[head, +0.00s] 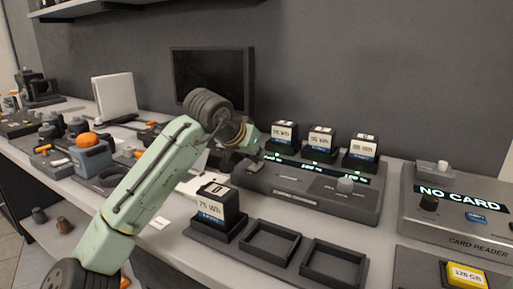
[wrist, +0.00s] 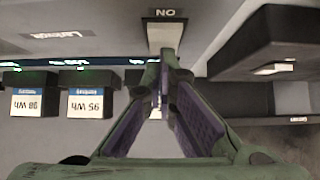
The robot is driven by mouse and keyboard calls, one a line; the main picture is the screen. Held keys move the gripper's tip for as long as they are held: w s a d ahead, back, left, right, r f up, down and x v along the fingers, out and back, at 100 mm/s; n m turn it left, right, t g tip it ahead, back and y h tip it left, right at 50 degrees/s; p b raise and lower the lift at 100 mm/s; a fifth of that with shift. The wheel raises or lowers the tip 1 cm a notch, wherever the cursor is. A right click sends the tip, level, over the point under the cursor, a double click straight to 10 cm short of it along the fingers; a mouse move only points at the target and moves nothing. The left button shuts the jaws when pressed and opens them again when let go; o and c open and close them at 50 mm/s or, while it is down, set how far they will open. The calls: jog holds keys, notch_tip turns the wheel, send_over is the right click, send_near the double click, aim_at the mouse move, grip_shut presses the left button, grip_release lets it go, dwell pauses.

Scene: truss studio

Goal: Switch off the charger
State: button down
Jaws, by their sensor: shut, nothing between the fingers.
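The charger (head: 300,192) is a dark box with a lit green display strip and several batteries (head: 321,143) standing along its back. A pale switch piece (wrist: 168,38) with a label that reads ON upside down shows in the wrist view. My gripper (head: 252,145) is over the left end of the charger in the head view. In the wrist view my gripper (wrist: 163,65) is shut and empty, its fingertips in front of the pale piece and hiding its lower part. I cannot tell whether they touch it.
A 75 Wh battery (head: 217,213) stands in a tray in front of the charger, beside two empty trays (head: 272,243). A card reader (head: 455,225) showing NO CARD is at the right. A dark monitor (head: 205,70) stands behind. The left of the bench is cluttered.

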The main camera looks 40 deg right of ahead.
aim_at(254, 168)
jog(key=shift+f, duration=0.15)
jog(key=shift+s+a+f, duration=0.1)
jog(key=shift+s+a, duration=0.2)
jog(key=shift+a, duration=0.45)
notch_tip(254, 168, up, 5)
jog(key=p, duration=0.4)
jog(key=shift+s+a+f+p, duration=0.1)
jog(key=shift+f+p, duration=0.1)
jog(key=shift+p, duration=0.1)
jog(key=b+v, duration=0.2)
jog(key=v, duration=0.8)
jog(key=shift+a+f, duration=0.3)
jog(key=shift+f, duration=0.1)
